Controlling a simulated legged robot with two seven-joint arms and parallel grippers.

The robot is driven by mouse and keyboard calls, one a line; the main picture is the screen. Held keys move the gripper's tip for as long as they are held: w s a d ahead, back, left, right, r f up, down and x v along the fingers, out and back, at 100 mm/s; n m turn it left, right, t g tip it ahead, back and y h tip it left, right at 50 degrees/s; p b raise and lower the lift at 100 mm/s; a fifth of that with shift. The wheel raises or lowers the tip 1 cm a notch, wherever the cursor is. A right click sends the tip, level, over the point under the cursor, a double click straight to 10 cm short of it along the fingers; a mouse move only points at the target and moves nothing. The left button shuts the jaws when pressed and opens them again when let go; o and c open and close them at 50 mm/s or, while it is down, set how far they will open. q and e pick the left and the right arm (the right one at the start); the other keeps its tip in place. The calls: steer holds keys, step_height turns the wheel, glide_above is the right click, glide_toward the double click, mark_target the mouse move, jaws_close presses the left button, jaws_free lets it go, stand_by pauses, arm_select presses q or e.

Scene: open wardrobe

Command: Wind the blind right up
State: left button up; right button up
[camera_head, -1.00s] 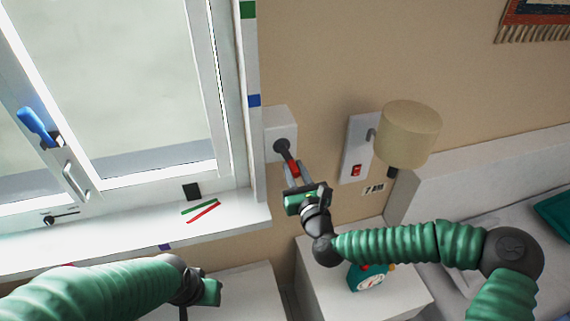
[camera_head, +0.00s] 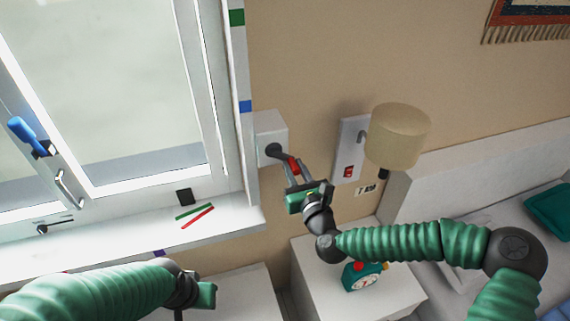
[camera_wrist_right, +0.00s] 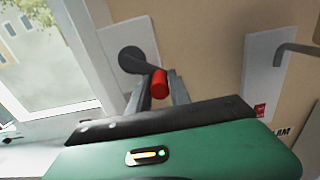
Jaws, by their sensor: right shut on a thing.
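The blind's winder is a white box (camera_head: 271,130) on the wall right of the window, with a dark crank arm (camera_head: 279,153) and a red knob (camera_head: 294,165). My right gripper (camera_head: 293,172) is shut on the red knob; in the right wrist view the knob (camera_wrist_right: 159,84) sits between the two fingers. The crank arm points right and slightly down from its hub. My left gripper (camera_head: 204,293) is low at the left, away from the winder; its fingers are hard to make out. The blind itself is not clearly seen; the visible window pane (camera_head: 110,90) is uncovered.
A lamp (camera_head: 398,136) and a white switch plate (camera_head: 350,150) are on the wall to the right. A bedside cabinet (camera_head: 405,290) with a green clock (camera_head: 362,275) stands below. The sill (camera_head: 120,233) holds red and green sticks and a black block.

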mark_target(297, 165)
steer(key=shift+w+d+r+p, duration=0.1)
steer(key=shift+d+r+p, duration=0.15)
steer(key=shift+r, duration=0.25)
steer(key=shift+w+d+r+p, duration=0.15)
steer(key=shift+r+p, duration=0.1)
steer(key=shift+r, duration=0.2)
steer(key=shift+s, duration=0.1)
steer(key=shift+d+r+p, duration=0.1)
steer(key=shift+r+p, duration=0.6)
steer(key=shift+r, duration=0.25)
steer(key=shift+r+p, duration=0.45)
steer(key=shift+r, duration=0.15)
